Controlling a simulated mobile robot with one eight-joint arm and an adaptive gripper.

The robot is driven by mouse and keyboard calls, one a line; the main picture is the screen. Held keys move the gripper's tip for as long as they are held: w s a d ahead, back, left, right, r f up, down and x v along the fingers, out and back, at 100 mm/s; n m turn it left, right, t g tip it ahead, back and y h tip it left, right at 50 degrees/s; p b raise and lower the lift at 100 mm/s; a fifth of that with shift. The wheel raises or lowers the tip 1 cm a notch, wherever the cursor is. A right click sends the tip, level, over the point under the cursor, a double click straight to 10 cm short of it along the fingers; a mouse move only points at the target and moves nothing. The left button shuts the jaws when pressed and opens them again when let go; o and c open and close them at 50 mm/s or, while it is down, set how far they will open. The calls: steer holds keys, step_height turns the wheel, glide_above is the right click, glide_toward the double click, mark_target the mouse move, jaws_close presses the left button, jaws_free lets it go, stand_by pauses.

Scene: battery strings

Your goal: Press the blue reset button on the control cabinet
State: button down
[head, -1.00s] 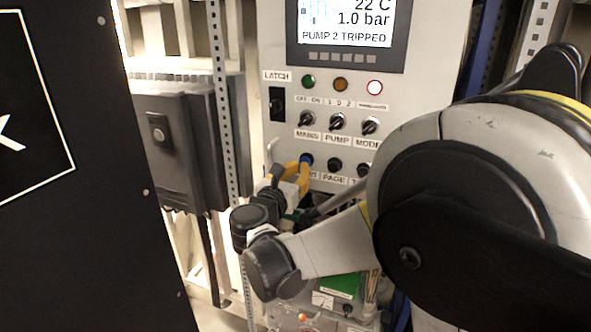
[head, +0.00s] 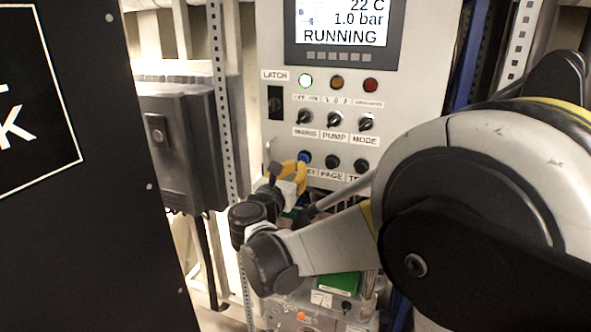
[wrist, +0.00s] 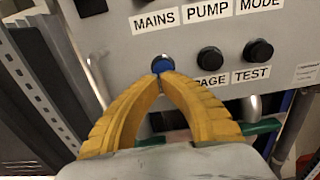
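The blue reset button (head: 304,158) is the left one in the bottom row of buttons on the grey control cabinet (head: 417,110). In the wrist view the blue button (wrist: 162,65) shows just beyond the fingertips, partly covered by them. My gripper (wrist: 161,78) has yellow fingers with their tips together and nothing between them. The tips are at or very close to the button; I cannot tell whether they touch it. In the head view my gripper (head: 300,165) is at the button's lower left. The cabinet screen (head: 343,24) reads RUNNING.
The black PAGE button (wrist: 210,58) and TEST button (wrist: 258,51) sit to the right. A dark panel (head: 75,230) stands at left, and a grey box (head: 178,140) beside the cabinet.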

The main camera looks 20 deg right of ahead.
steer(key=v, duration=1.1)
steer(key=s+d+f+m+g+y+b, duration=0.1)
steer(key=s+d+f+m+g+b, duration=0.1)
steer(key=s+d+f+m+b, duration=0.3)
steer(key=s+d+f+m+g+y+b, duration=0.1)
steer(key=f+m+g+b, duration=0.15)
steer(key=f, duration=0.55)
steer(key=s+d+f+m+g+y+b, duration=0.1)
steer(key=s+d+f+m+b, duration=0.25)
steer(key=f+b, duration=0.2)
steer(key=s+a+f+m+g+y+b, duration=0.1)
steer(key=s+a+f+m+y+b, duration=0.1)
steer(key=s+f+m+b, duration=0.3)
steer(key=s+a+f+m+g+y+b, duration=0.1)
steer(key=s+a+f+m+y+b, duration=0.1)
steer(key=s+f+m+y+b, duration=0.3)
steer(key=s+f+m+b, duration=0.1)
steer(key=s+f+m, duration=0.3)
steer(key=f+m, duration=0.3)
steer(key=shift+a+f+m+y+b, duration=0.3)
steer(key=shift+f+m, duration=0.1)
steer(key=shift+f, duration=0.45)
